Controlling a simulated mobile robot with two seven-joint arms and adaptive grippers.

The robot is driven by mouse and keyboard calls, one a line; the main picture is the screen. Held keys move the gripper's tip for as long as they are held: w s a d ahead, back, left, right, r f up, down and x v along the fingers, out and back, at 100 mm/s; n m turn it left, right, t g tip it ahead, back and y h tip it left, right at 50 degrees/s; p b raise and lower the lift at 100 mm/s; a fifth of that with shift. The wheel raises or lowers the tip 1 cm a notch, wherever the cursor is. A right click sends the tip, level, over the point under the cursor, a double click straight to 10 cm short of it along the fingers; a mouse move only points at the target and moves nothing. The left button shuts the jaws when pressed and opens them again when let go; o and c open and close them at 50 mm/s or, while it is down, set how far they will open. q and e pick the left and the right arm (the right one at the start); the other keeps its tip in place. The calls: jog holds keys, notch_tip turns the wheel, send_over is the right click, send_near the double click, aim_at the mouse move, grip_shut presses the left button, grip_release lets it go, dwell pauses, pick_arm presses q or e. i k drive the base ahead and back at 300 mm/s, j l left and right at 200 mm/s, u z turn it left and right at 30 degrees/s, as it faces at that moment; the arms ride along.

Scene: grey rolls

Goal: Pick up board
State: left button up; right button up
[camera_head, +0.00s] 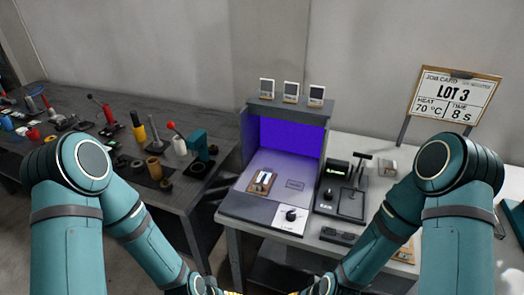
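A small brown board (261,181) with a white and dark piece on it lies in the open front of the purple-lit booth (290,140), left of centre. Another tan, board-like item (403,250) lies at the right, partly hidden behind my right arm. I cannot tell from this view which one the task names. My arms reach down from both sides to the bottom edge. Only yellow slivers, perhaps of my grippers, show there, well in front of and below the booth. Their fingers are cut off, so opening and contents are hidden.
A job card sign (455,96) reads LOT 3, 70 °C, 8 s. A device with a lever (344,190) stands right of the booth. The dark left bench (95,150) is crowded with tools.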

aim_at(262, 179)
jog(key=z, duration=0.95)
jog(key=j+z, duration=0.85)
jog(key=z, duration=0.15)
jog(key=k+j+z, duration=0.15)
jog(key=j, duration=0.15)
jog(key=j+z, duration=0.1)
jog(key=j, duration=0.2)
jog(key=k+j+z, duration=0.15)
jog(key=j, duration=0.1)
